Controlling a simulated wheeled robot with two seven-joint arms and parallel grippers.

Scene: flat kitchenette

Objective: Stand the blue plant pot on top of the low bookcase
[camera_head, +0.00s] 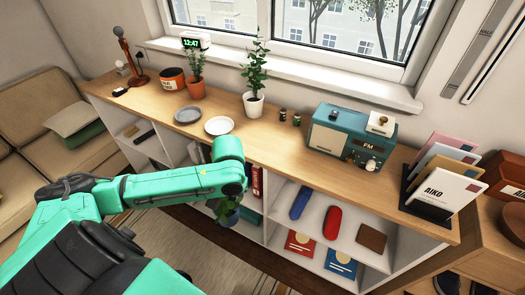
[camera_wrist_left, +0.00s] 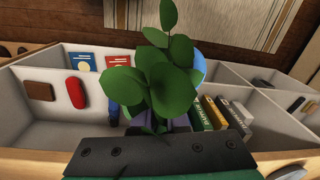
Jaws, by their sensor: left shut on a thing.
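My left gripper (camera_head: 230,190) is shut on the blue plant pot (camera_head: 229,216), which hangs in front of the low bookcase (camera_head: 290,160), below the level of its wooden top. In the head view the gripper and wrist hide much of the pot and its leaves. In the left wrist view the green leaves (camera_wrist_left: 168,75) fill the middle, and part of the blue pot (camera_wrist_left: 198,70) shows behind them. The fingers are mostly covered by the leaves there. My right gripper is not in view.
On the top stand a white-potted plant (camera_head: 255,104), a grey plate (camera_head: 188,115), a white plate (camera_head: 219,125), a teal radio (camera_head: 342,140) and a letter rack (camera_head: 430,203). Bare wood lies between the white plate and the radio. Shelves below hold books and cases, including a red case (camera_head: 333,220).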

